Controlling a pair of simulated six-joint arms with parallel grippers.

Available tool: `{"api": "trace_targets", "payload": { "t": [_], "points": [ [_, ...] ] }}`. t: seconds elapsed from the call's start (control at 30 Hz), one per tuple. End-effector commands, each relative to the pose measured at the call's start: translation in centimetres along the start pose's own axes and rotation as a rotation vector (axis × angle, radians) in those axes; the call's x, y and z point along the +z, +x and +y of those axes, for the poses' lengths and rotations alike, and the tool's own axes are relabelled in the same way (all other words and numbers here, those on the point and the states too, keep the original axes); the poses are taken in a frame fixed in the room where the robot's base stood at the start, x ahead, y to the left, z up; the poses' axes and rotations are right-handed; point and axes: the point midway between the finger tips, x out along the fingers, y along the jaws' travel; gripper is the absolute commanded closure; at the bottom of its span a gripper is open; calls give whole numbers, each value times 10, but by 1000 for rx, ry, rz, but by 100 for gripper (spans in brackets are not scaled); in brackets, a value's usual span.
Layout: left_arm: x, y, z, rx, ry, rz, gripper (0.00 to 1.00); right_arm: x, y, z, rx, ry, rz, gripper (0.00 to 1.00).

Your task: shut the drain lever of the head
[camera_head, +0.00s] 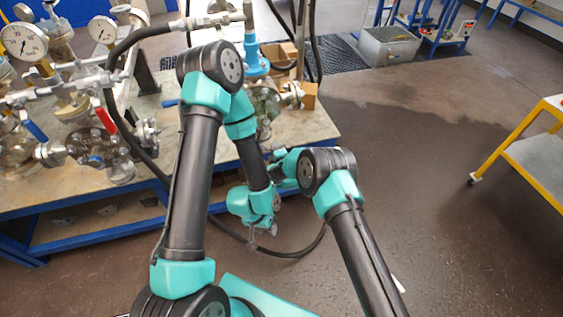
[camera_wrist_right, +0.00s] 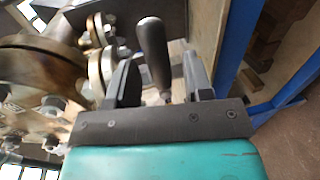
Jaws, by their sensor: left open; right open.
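A lever with a dark, rounded grip (camera_wrist_right: 153,50) stands up between the fingers of my right gripper (camera_wrist_right: 158,68) in the right wrist view. The fingers are open on both sides of it; I cannot tell whether either touches it. Flanged metal fittings (camera_wrist_right: 101,58) are just left of it. In the head view my arms hide this lever and most of the right gripper, near the bench's right end. My left gripper (camera_head: 255,244) hangs lower, small and pointing down, open and empty, in front of the bench.
The bench (camera_head: 318,128) carries flanged vessels (camera_head: 95,148), pressure gauges (camera_head: 24,41), a red lever (camera_head: 105,118), a blue lever (camera_head: 35,131) and cardboard boxes (camera_head: 283,54). A black hose (camera_head: 122,125) loops over its front. The floor to the right is open, with a yellow-framed cart (camera_head: 520,140) beyond.

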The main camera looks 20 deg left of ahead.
Motion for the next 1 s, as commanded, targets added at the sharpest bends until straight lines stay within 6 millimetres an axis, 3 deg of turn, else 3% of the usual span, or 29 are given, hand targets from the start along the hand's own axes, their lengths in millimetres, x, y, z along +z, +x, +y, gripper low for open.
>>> {"api": "trace_targets", "payload": {
  "t": [0.7,1.0],
  "points": [
    [0,0,0,0,0,0,57,0,-93,0,-1,0,0,54],
    [0,0,0,0,0,0,57,0,-108,1,1,0,0,54]
  ]
}}
